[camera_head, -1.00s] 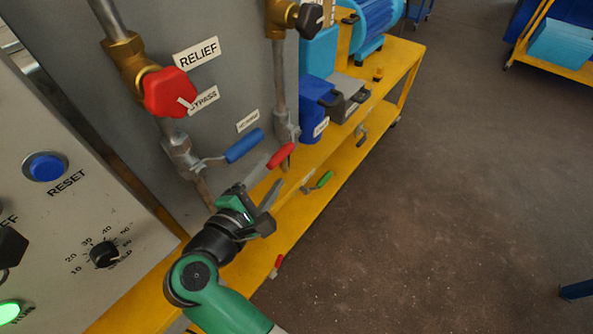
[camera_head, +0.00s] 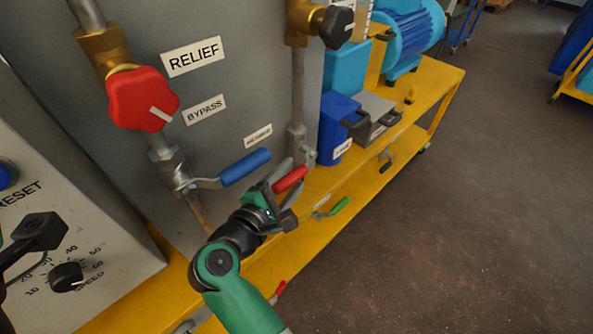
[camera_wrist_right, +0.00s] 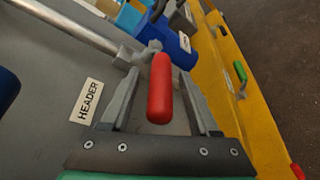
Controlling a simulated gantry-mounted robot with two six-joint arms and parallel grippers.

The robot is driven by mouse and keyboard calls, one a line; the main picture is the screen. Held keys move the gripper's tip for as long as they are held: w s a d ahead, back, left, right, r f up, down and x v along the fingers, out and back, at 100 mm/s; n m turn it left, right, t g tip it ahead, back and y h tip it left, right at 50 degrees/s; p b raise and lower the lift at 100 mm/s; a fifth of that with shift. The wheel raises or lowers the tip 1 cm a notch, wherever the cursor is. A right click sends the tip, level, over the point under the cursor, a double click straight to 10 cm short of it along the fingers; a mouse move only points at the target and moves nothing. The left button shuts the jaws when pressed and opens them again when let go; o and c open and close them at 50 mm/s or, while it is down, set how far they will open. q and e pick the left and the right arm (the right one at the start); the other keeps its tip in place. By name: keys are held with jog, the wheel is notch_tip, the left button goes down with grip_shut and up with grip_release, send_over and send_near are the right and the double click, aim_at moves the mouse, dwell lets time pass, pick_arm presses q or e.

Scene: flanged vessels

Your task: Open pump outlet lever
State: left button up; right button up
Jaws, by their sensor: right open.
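A red-handled lever (camera_head: 291,179) sits at the foot of the right vertical pipe, and its handle shows large in the right wrist view (camera_wrist_right: 160,90). My right gripper (camera_head: 293,190) is open, with one finger on each side of the red handle. In the right wrist view the fingers stand apart, with grey gaps beside the handle. A green-handled lever (camera_head: 339,206) lies lower, by the yellow frame. No label that I can read says pump outlet.
A blue-handled lever (camera_head: 245,167) is just left of my right gripper, below the red relief knob (camera_head: 142,99). A grey panel stands behind. The control box (camera_head: 100,245) is at lower left. A blue box (camera_head: 338,125) and a blue motor (camera_head: 410,35) stand on the yellow bench.

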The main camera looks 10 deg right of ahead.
grip_shut()
dwell(0.4)
dwell(1.1)
